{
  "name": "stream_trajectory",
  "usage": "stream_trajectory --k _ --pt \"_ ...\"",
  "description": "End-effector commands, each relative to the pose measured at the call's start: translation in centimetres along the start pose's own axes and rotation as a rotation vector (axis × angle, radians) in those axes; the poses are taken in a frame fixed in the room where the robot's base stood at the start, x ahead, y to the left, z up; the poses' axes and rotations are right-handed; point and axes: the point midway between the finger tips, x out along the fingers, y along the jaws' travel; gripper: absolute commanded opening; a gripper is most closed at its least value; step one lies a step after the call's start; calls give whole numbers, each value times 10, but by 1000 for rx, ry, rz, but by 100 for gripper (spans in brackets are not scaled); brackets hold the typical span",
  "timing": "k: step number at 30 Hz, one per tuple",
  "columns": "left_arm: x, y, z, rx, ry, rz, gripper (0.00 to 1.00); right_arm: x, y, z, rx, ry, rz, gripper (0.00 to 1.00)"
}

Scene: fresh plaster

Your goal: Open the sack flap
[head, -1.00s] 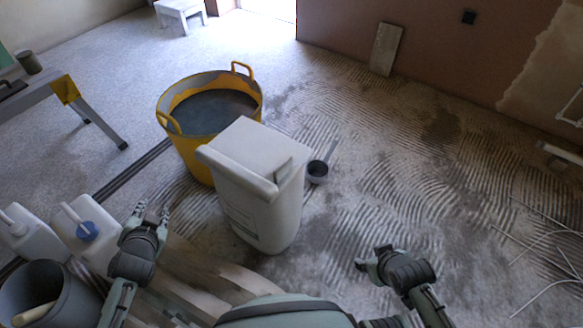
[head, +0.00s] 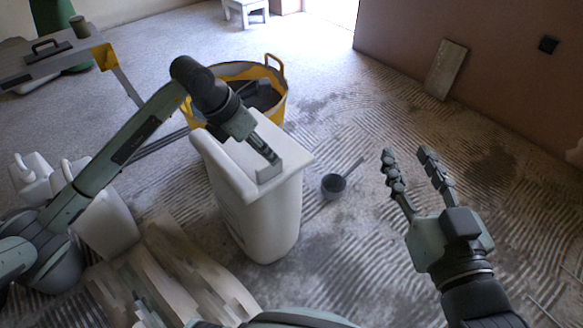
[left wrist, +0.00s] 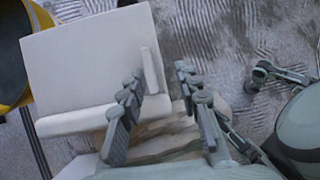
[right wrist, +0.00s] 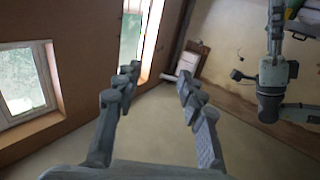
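The sack (head: 255,215) is a pale, upright, box-like bag standing on the floor in the middle of the head view. Its flat flap (head: 225,150) lies closed over the top, with a small upright tab (head: 270,171) near its right edge. In the left wrist view, the flap (left wrist: 85,60) and tab (left wrist: 149,70) show from above. My left gripper (head: 270,152) is over the flap, fingertips close to the tab. Its fingers (left wrist: 160,74) are apart, the tab showing nearer the left finger; contact is unclear. My right gripper (head: 405,155) is open and empty, right of the sack.
A yellow tub (head: 277,108) of dark material stands behind the sack. A scoop (head: 334,185) lies on the floor to its right. White jugs (head: 104,222) and boards (head: 175,265) are at the lower left. The ridged floor on the right is mostly clear.

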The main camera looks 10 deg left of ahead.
Motion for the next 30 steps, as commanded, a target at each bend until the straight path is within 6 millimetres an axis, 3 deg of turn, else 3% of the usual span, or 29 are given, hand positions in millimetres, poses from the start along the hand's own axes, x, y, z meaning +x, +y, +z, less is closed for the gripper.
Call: stream_trajectory --k 5,18,30 --pt "1 18 -13 13 66 74 33 -2 -4 -14 7 50 -7 40" --pt "64 22 -17 11 64 69 33 -8 -19 -55 42 254 -38 40" --pt "73 23 -17 12 64 70 33 -11 -22 -63 48 290 -42 40"
